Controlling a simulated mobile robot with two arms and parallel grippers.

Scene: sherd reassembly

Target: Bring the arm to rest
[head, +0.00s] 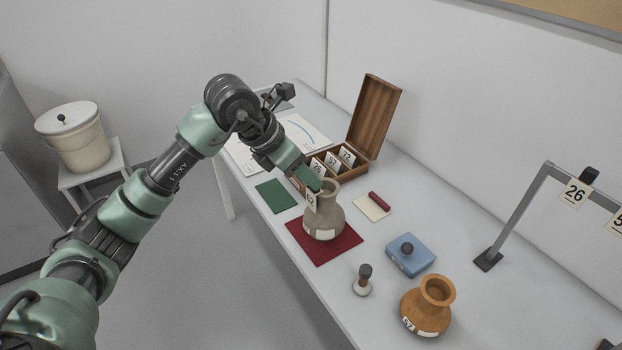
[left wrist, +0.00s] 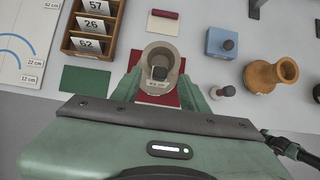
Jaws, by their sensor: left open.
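My left arm reaches in from the left over the table. Its gripper (head: 312,184) is open at the mouth of a grey-beige vase (head: 324,222). The vase stands upright on a dark red mat (head: 340,249). In the left wrist view, the vase (left wrist: 157,60) shows between the two green fingers, with something dark in its mouth. I cannot tell whether the fingers touch the vase. My right gripper is not in view.
An open wooden box (head: 372,120) with numbered cards stands behind the gripper. A green mat (head: 276,196), a card with a red roller (head: 372,207), a blue box (head: 411,260), a knobbed stamp (head: 363,281) and an orange vase (head: 425,312) lie around. A metal stand (head: 520,215) is right.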

